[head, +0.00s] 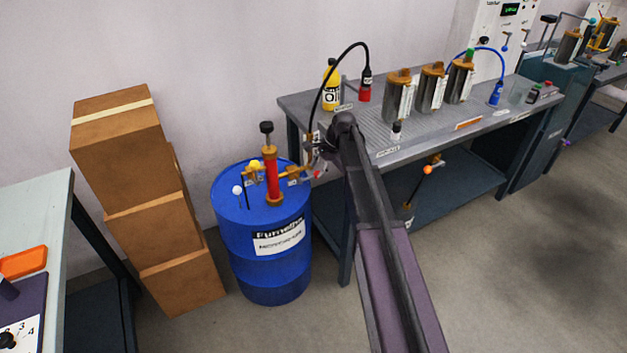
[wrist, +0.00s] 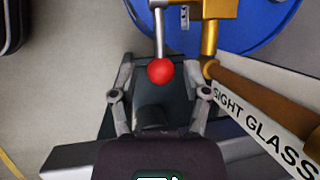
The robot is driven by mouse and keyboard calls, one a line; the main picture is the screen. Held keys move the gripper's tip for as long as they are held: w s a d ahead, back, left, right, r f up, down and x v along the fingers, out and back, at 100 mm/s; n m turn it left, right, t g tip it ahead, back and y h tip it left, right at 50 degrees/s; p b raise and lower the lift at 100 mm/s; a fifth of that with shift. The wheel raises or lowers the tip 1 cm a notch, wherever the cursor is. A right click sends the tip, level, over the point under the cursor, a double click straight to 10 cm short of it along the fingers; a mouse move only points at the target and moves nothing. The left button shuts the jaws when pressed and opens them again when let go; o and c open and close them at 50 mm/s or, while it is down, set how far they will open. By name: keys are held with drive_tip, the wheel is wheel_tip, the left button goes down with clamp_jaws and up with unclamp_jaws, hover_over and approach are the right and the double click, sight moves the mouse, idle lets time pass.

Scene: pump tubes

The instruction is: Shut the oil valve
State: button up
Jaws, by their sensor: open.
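A brass valve (wrist: 213,15) with a thin grey lever ending in a red ball knob (wrist: 160,71) shows in the wrist view, over the blue drum (wrist: 260,25). In the head view the red knob (head: 317,173) is a small spot right of the brass pipe (head: 292,171) on the drum (head: 268,272). No label names this valve as the oil valve. My gripper (wrist: 161,62) is open, with a finger on each side of the knob in the picture. Whether they touch it is unclear. In the head view my gripper (head: 318,154) is small and partly hidden by my arm.
A brown tube marked SIGHT GLASS (wrist: 240,90) runs close right of my gripper. A red pump (head: 270,178) stands on the drum. Stacked boxes (head: 150,215) stand left, and a grey bench (head: 440,135) with bottles and canisters stands right.

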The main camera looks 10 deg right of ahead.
sight(314, 175)
drive_tip(key=shift+b+x, duration=1.15)
drive_tip(key=shift+x, duration=0.5)
clamp_jaws()
drive_tip(key=shift+d, duration=0.1)
